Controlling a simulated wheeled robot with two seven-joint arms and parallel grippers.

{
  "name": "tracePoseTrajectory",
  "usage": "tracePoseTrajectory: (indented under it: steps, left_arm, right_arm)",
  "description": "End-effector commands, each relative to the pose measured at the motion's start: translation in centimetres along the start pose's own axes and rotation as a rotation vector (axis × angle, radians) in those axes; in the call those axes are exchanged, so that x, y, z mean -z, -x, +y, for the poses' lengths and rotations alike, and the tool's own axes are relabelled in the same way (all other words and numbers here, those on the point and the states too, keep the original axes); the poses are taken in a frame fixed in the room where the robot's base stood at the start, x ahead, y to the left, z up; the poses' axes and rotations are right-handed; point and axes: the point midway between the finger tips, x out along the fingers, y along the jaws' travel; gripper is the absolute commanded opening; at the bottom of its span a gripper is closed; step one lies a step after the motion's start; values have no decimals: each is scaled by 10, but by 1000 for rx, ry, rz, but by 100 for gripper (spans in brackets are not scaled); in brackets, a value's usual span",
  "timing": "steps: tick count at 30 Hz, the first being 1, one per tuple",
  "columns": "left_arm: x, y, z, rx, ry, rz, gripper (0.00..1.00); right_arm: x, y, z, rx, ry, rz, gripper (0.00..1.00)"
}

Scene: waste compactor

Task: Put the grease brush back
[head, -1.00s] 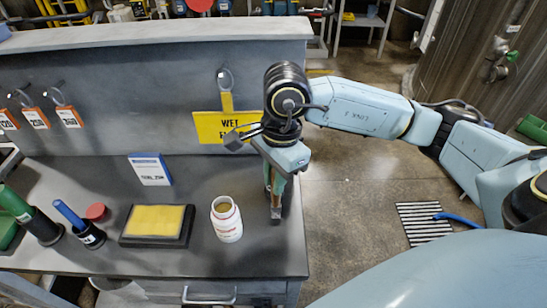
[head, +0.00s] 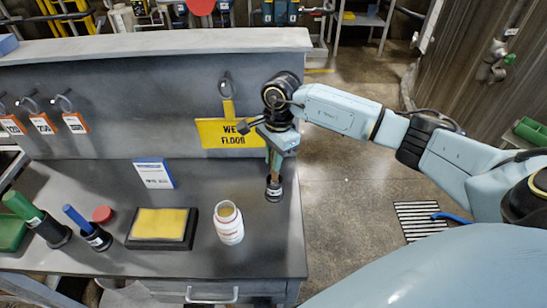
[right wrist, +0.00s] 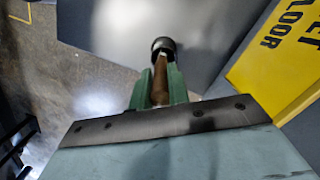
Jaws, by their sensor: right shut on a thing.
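The grease brush has a brown handle (head: 275,172) and hangs upright below my right gripper (head: 274,158). The right wrist view also shows the handle (right wrist: 160,75) between the two green fingers of the right gripper (right wrist: 158,92), which are shut on it. The handle's lower end meets a black round cup-like piece (head: 274,191) at the bench's right edge, also seen in the right wrist view (right wrist: 163,45). I cannot tell whether the brush stands inside it or just over it. The bristles are hidden. My left gripper is not in view.
An open white jar (head: 229,224) stands left of the brush. Farther left are a yellow pad in a black tray (head: 160,242), a blue-handled tool in a black cup (head: 95,238) and a green one (head: 40,220). A yellow sign (head: 228,133) hangs close behind the gripper.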

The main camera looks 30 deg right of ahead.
Motion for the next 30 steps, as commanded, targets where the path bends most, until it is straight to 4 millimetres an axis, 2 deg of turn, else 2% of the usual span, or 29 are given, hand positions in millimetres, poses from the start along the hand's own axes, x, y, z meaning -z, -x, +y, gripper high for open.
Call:
tracePoseTrajectory:
  steps: [1, 4, 16, 17, 21, 30]
  left_arm:
    - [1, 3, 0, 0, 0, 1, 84]
    - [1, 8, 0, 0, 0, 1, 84]
    - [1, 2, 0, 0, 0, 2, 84]
    - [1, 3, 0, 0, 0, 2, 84]
    - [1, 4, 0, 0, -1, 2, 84]
    - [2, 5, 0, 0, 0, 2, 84]
  right_arm:
    - [0, -7, 1, -3, 0, -2, 0]
    - [3, -11, -3, 1, -1, -1, 0]
    - [4, -18, -3, 1, 1, 0, 0]
    - [4, -17, -3, 1, 1, 0, 21]
    - [4, -16, -3, 1, 1, 0, 39]
    - [4, -15, -3, 1, 1, 0, 39]
